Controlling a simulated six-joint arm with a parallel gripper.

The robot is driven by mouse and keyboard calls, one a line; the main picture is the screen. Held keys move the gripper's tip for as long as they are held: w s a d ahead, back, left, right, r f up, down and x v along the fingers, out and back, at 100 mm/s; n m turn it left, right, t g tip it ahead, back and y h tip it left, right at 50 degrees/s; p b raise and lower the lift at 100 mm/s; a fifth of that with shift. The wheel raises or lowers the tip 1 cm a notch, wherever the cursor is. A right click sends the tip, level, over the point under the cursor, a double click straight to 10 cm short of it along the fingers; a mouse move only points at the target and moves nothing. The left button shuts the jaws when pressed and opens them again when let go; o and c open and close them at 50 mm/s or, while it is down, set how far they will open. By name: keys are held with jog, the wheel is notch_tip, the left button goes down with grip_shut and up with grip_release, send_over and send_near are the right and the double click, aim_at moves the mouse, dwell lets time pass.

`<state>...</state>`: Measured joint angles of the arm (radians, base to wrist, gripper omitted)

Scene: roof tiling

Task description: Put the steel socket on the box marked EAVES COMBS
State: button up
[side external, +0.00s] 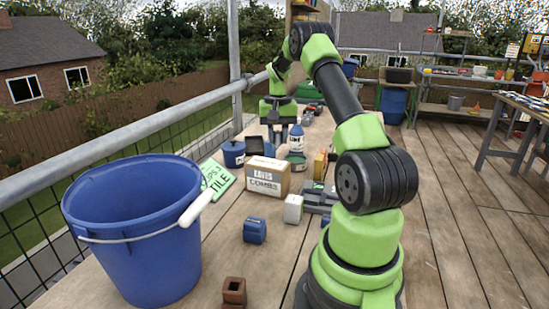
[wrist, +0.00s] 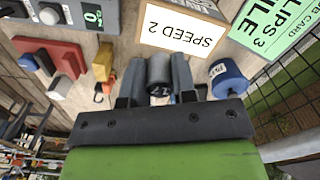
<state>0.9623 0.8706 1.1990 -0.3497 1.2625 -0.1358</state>
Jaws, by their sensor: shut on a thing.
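The steel socket (wrist: 159,74) is a grey cylinder with a dark band marked 17. It sits between the two fingers of my gripper (wrist: 158,64), which are shut on it. In the side view my gripper (side external: 278,136) is behind the cardboard box marked COMBS (side external: 264,181), apart from it; the socket is too small to make out there. The box's upper lettering is hard to read in that view. In the wrist view a box edge with upside-down letters like AVES (wrist: 203,6) shows at the top, beyond the fingers.
A box marked SPEED 2 (wrist: 181,29) and a blue round tin (wrist: 228,79) are near my gripper in the wrist view. A green card (side external: 217,178), blue block (side external: 254,230), white-topped block (side external: 293,208) and large blue bucket (side external: 135,235) surround the COMBS box.

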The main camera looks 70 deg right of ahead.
aim_at(278, 164)
jog(key=shift+f, duration=2.85)
jog(key=shift+f, duration=0.2)
jog(key=o, duration=0.9)
jog(key=shift+r, duration=0.1)
